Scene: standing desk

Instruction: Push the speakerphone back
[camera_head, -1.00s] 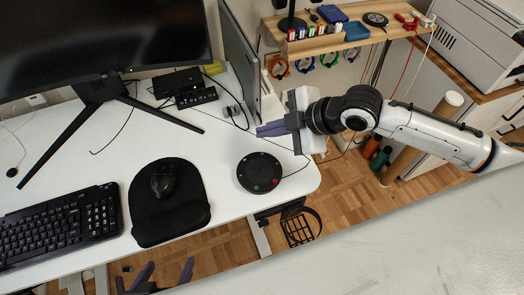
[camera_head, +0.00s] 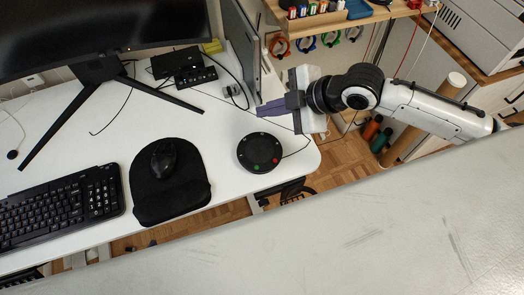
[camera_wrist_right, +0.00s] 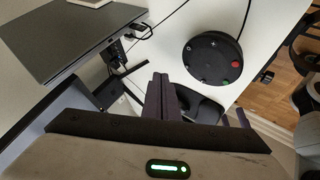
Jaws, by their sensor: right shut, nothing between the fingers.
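The speakerphone (camera_head: 260,152) is a round black puck with red and green buttons. It lies on the white desk (camera_head: 225,188) near its right front edge, with a cable running off to the right. It also shows in the right wrist view (camera_wrist_right: 212,58). My right gripper (camera_head: 260,108) is shut and empty. Its purple fingers point left, just behind the speakerphone in the head view and apart from it. In the right wrist view the shut fingers (camera_wrist_right: 160,96) are beside the speakerphone. My left gripper does not show now.
A mouse (camera_head: 163,160) rests on a black pad (camera_head: 172,200) left of the speakerphone, with a keyboard (camera_head: 60,205) further left. A monitor (camera_head: 110,30) and a small black control box (camera_head: 197,78) stand behind. An upright dark panel (camera_head: 240,45) stands behind my right gripper.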

